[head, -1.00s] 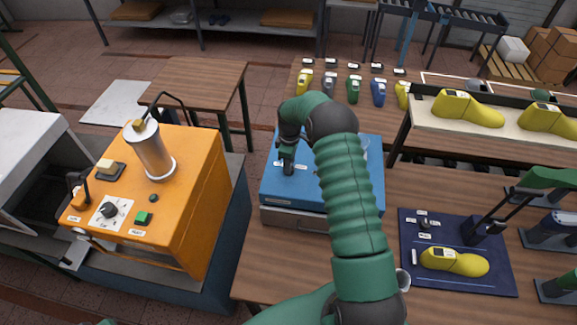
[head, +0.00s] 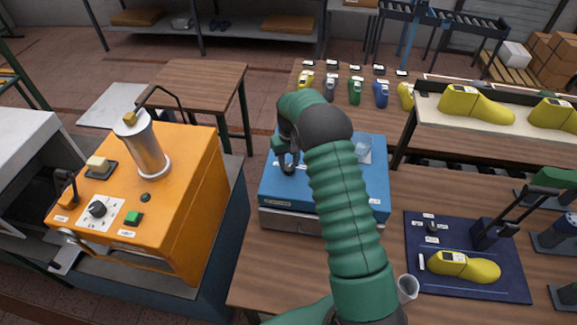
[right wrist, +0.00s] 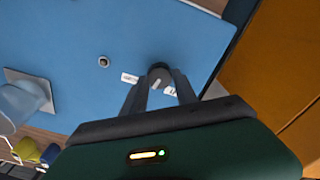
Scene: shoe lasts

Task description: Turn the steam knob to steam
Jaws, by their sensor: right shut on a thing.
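The blue box (head: 345,195) stands on the wooden table in the head view. A round dark knob (right wrist: 159,74) with a pale pointer mark sits on its top, between two small white labels (right wrist: 130,79); I cannot read them. My right gripper (head: 287,165) reaches down onto the box top. In the right wrist view its two fingers (right wrist: 160,90) are shut on the knob, one on each side. In the head view the gripper largely hides the knob. My left gripper is not in view.
An orange machine (head: 190,200) with a metal cylinder and a dial stands to the left. A clear cup (head: 362,150) stands on the blue box's back right. A dark blue mat (head: 420,282) with a yellow shoe last lies to the right. Several coloured lasts stand behind.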

